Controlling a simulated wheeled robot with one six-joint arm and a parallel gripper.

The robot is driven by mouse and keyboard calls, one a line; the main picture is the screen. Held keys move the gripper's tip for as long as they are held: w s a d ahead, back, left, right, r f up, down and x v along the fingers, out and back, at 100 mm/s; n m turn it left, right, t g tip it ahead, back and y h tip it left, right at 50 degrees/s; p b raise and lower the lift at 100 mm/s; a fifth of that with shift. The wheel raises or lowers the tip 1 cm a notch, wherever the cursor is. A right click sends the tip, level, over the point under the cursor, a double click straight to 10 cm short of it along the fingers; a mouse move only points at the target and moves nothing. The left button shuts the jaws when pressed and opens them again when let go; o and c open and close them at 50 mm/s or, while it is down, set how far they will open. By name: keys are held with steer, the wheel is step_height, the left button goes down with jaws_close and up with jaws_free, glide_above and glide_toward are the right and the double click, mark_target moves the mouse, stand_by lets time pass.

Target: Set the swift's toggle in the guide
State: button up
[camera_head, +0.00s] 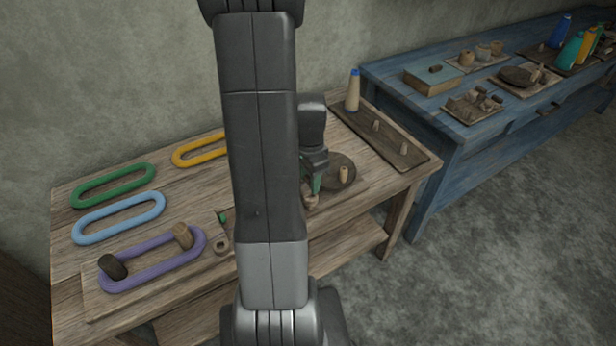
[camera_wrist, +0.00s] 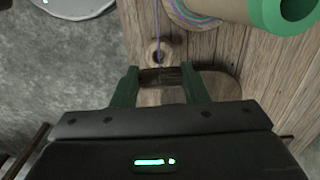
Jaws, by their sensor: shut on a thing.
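My gripper (camera_head: 313,188) is at the front right of the wooden table, partly behind my arm in the head view. In the wrist view my gripper (camera_wrist: 160,82) has its green fingers shut on a small brown wooden piece, seemingly the toggle (camera_wrist: 159,76). A thin blue-violet thread (camera_wrist: 157,25) runs up from near the toggle. A small round wooden piece with a hole, perhaps the guide (camera_wrist: 158,52), lies just beyond the fingertips, with the thread crossing it. I cannot tell whether the toggle touches it. A dark round disc (camera_head: 341,168) with a light peg (camera_head: 343,175) stands beside the gripper.
A wide cylinder with a green end (camera_wrist: 292,18) is close at upper right in the wrist view. Green (camera_head: 114,186), light blue (camera_head: 119,217) and purple (camera_head: 150,277) loops lie at left. A tray (camera_head: 412,160) and cone (camera_head: 352,92) stand at right, before a blue bench (camera_head: 425,110).

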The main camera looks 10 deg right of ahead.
steer(key=shift+f+b, duration=1.85)
steer(key=shift+f, duration=0.55)
steer(key=o, duration=1)
steer(key=shift+r, duration=0.1)
